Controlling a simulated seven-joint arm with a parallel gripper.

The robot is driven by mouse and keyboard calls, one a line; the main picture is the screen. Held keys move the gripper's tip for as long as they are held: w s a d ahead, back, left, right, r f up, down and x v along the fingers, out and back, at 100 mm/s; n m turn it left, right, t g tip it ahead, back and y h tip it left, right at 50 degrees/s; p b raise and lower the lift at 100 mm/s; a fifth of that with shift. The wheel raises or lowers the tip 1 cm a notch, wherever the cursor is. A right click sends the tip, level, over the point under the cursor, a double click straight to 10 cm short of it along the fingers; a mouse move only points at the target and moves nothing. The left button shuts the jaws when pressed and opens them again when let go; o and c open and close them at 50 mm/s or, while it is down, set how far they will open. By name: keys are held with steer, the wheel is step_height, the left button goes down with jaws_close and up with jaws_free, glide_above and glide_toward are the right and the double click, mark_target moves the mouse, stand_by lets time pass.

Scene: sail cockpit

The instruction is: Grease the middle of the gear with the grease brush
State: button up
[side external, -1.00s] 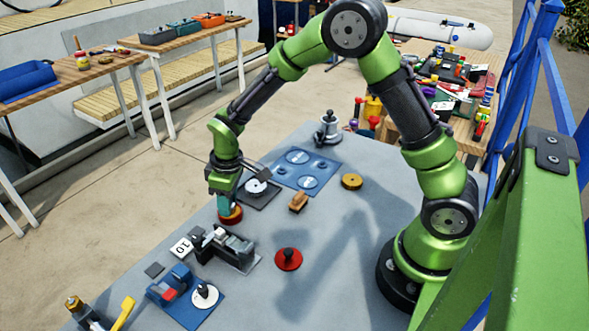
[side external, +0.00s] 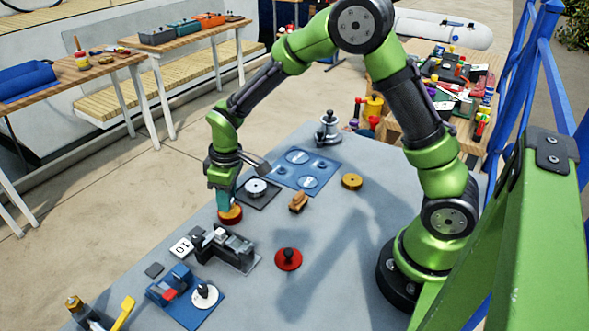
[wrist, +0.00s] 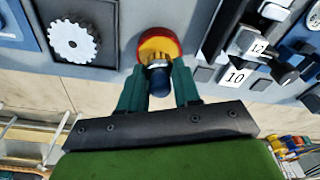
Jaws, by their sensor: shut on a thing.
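My gripper (side external: 226,205) is shut on the grease brush (wrist: 158,80), whose short dark blue handle sits between the teal fingers in the wrist view. The tan bristles lie over the yellow middle of a round red tin (wrist: 168,40), which also shows in the side view (side external: 231,217). I cannot tell whether the bristles touch the grease. The pale toothed gear (wrist: 75,42) lies flat on a dark square plate, left of the tin in the wrist view. In the side view the gear (side external: 257,187) is just behind and right of my gripper.
A dark fixture (side external: 225,248) stands close in front of the tin, beside a card marked 10 (side external: 181,247). A blue plate with discs (side external: 304,170) lies behind the gear. A wooden block (side external: 298,202), a yellow disc (side external: 352,181) and a red knobbed disc (side external: 288,259) stand to the right.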

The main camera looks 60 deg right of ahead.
steer(key=shift+r, duration=2.65)
